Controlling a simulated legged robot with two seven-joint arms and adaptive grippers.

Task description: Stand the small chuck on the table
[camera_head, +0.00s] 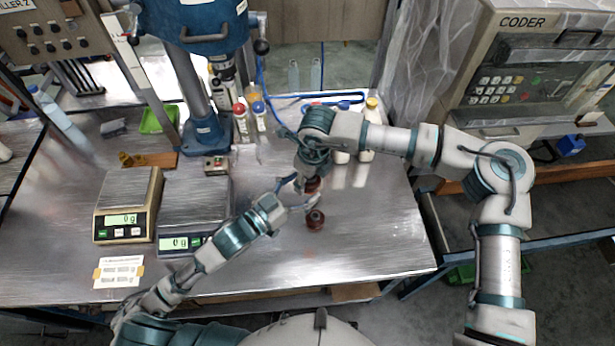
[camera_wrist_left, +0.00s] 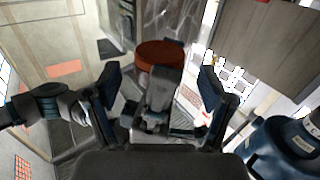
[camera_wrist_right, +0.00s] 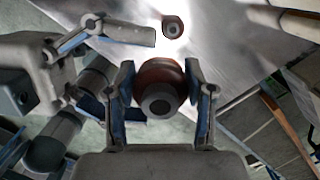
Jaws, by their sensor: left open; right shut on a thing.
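My right gripper (camera_wrist_right: 160,92) is shut on a dark red chuck (camera_wrist_right: 160,75) with a grey hub. The held chuck also shows in the head view (camera_head: 312,184), partly covered by the grippers. A second dark red chuck (camera_head: 315,219) stands on the table in front of it and appears small in the right wrist view (camera_wrist_right: 172,27). I cannot tell by size which chuck is the small one. My left gripper (camera_head: 299,193) is open beside the held chuck. In the left wrist view, a red-brown disc (camera_wrist_left: 160,55) shows between its spread fingers (camera_wrist_left: 160,80); contact is unclear.
Two scales (camera_head: 128,205) (camera_head: 194,212) stand on the metal table (camera_head: 370,245) at left. The coder machine (camera_head: 530,85) is at right. The table's front right is clear.

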